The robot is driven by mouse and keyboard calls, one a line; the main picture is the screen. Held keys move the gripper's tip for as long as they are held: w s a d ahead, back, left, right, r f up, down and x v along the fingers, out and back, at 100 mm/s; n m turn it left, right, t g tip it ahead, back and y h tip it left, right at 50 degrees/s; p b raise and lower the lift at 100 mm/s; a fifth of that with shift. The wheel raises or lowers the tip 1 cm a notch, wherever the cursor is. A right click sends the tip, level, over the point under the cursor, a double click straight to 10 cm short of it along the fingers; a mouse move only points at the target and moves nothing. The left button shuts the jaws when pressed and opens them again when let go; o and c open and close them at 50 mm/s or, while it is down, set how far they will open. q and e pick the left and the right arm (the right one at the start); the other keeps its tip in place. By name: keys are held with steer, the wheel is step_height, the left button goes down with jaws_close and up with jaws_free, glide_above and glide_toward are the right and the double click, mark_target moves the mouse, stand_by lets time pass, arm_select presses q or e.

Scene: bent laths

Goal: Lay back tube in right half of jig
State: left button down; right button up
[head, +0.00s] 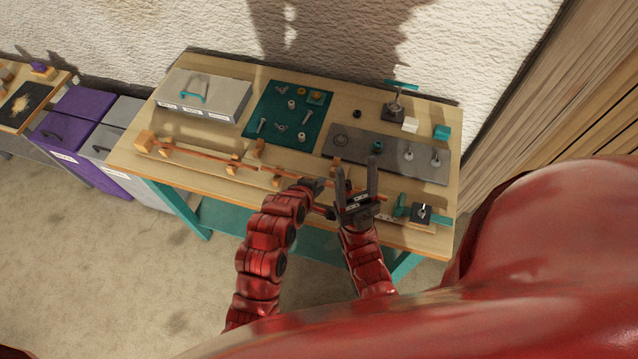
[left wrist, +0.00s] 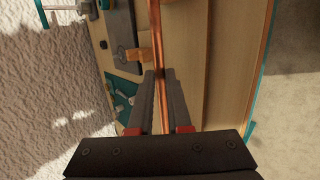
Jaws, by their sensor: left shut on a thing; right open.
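A copper-coloured tube (left wrist: 155,35) runs lengthwise between the fingers of my left gripper (left wrist: 163,80) in the left wrist view. In the head view my left gripper (head: 322,184) is shut on it over the front of the bench, and the hand hides part of it. Another copper length (head: 200,152) lies along the left part of the jig, by the wooden blocks (head: 233,162). My right gripper (head: 356,175) is open and empty, fingers spread, over the right half. Whether the held tube touches the jig cannot be told.
The wooden bench (head: 345,97) holds a grey case (head: 215,92), a teal mat (head: 275,125) with small hardware, and a dark grey plate (head: 390,152). A teal clamp (head: 402,206) stands at the front right. Purple boxes (head: 85,110) stand left of the bench.

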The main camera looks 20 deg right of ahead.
arm_select(q)
steer(key=shift+f+b, duration=0.35)
steer(key=shift+f, duration=0.35)
stand_by(0.6)
steer(key=c, duration=0.8)
jaws_free()
steer(key=shift+r, duration=0.1)
step_height(320, 180, up, 7)
steer(key=p, duration=0.3)
steer(key=shift+p, duration=0.3)
